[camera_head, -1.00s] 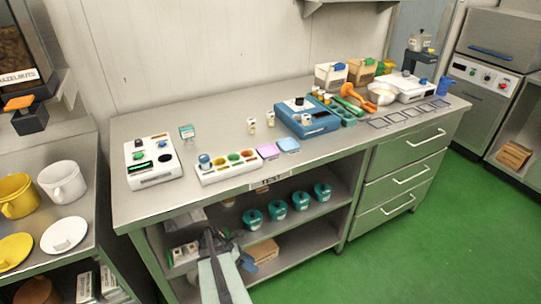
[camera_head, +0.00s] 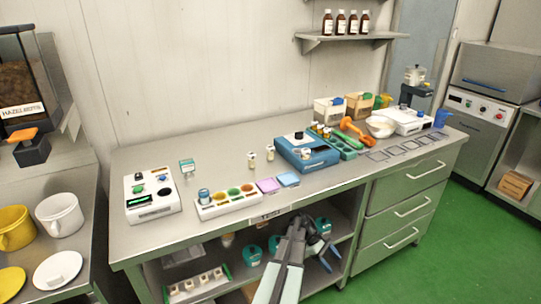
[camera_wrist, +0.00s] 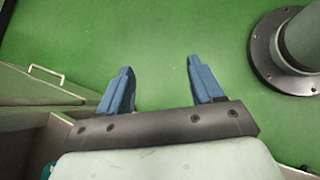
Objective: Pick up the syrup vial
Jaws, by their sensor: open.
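Two small pale vials with labels stand upright on the steel worktop, one at the left (camera_head: 252,160) and one just right of it (camera_head: 270,153). I cannot read their labels, so I cannot tell which is the syrup vial. A few small capped vials (camera_head: 319,129) also stand at the blue device. My gripper (camera_head: 330,262) is in front of the bench, below the worktop edge and well away from the vials. In the wrist view my gripper (camera_wrist: 160,82) has its blue fingers spread, with nothing between them but green floor beyond.
A blue device (camera_head: 306,153), a white tray of coloured cups (camera_head: 228,203) and pink and blue pads (camera_head: 268,185) surround the vials. Brown bottles (camera_head: 340,22) stand on the wall shelf. Teal pots (camera_head: 252,254) sit under the worktop. The front-left worktop (camera_head: 150,238) is clear.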

